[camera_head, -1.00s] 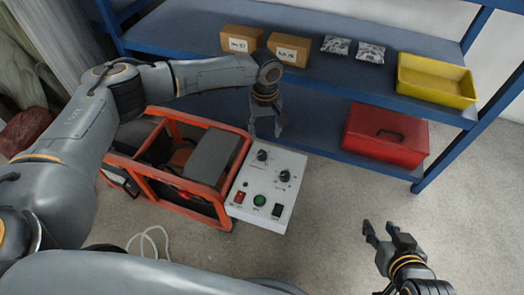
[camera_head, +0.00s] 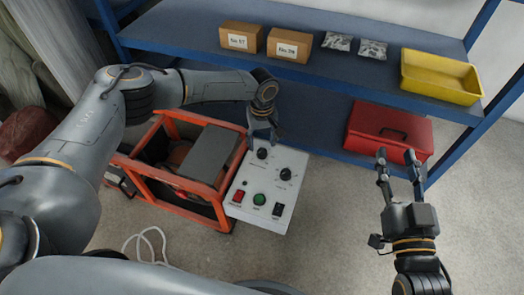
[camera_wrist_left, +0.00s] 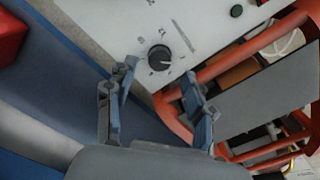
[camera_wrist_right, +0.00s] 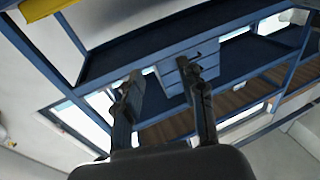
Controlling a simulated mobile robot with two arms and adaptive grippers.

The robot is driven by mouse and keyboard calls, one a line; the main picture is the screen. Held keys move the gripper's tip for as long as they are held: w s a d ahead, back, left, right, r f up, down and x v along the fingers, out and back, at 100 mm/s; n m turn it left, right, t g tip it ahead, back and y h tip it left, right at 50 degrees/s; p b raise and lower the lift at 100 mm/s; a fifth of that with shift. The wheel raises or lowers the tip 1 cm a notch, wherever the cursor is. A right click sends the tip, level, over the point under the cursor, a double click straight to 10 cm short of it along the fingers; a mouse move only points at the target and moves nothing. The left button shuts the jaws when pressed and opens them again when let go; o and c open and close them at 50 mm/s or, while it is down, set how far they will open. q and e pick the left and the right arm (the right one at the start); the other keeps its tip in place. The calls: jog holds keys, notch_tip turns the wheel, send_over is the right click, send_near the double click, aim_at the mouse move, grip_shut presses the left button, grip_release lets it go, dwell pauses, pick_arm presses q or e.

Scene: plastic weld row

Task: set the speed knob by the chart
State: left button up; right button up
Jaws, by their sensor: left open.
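A white control panel (camera_head: 270,190) on the orange-framed machine has two black knobs. The upper knob (camera_head: 262,153) is right by my left gripper (camera_head: 264,142). In the left wrist view that knob (camera_wrist_left: 159,58) sits ahead of and between the open fingertips, with no clear contact. The other knob (camera_head: 285,174) is lower right on the panel. The labels are too small to read, so I cannot tell which knob is for speed. My right gripper (camera_head: 398,158) is open and empty, in front of the red toolbox. No chart can be made out.
The machine frame (camera_head: 180,190) stands left of the panel. Red (camera_head: 237,196), green (camera_head: 259,199) and black (camera_head: 278,209) controls line the panel's front. The blue shelf (camera_head: 190,35) behind holds boxes, packets and a yellow tray (camera_head: 440,78); a red toolbox (camera_head: 390,132) is below. Floor at right is clear.

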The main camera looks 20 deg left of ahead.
aim_at(262, 151)
pick_arm(q)
notch_tip(262, 151, down, 4)
jog(key=shift+r+b, duration=0.1)
jog(key=shift+b, duration=0.6)
jog(key=shift+f, duration=0.25)
pick_arm(e)
notch_tip(262, 151, up, 7)
jog(key=s+t+y, duration=0.1)
jog(key=s+t, duration=0.1)
jog(key=t, duration=0.2)
jog(key=shift+a+t+y, duration=0.25)
jog(key=shift+t+y, duration=0.05)
jog(key=shift+s+r, duration=0.1)
